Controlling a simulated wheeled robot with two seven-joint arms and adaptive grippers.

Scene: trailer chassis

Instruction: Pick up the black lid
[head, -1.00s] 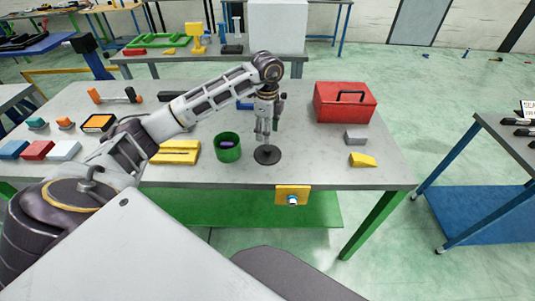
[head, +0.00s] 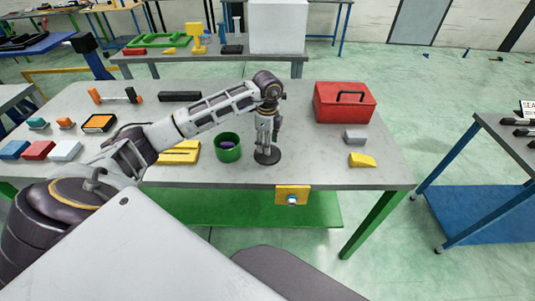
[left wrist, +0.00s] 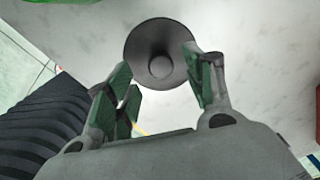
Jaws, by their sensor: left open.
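The black lid (head: 267,157) is a flat round disc lying on the grey table near its front edge. In the left wrist view the lid (left wrist: 161,35) shows a round knob at its centre, just beyond the fingers. My left gripper (head: 266,150) points down right over the lid. Its fingers (left wrist: 165,80) are open, one on each side, with nothing between them; I cannot tell whether they touch the lid. My right gripper is in neither view.
A green cup (head: 228,153) with a purple thing inside stands just left of the lid. A yellow block (head: 180,152) lies further left. A red toolbox (head: 345,102), a grey block (head: 355,137) and a yellow wedge (head: 362,160) are to the right. The table between lid and wedge is clear.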

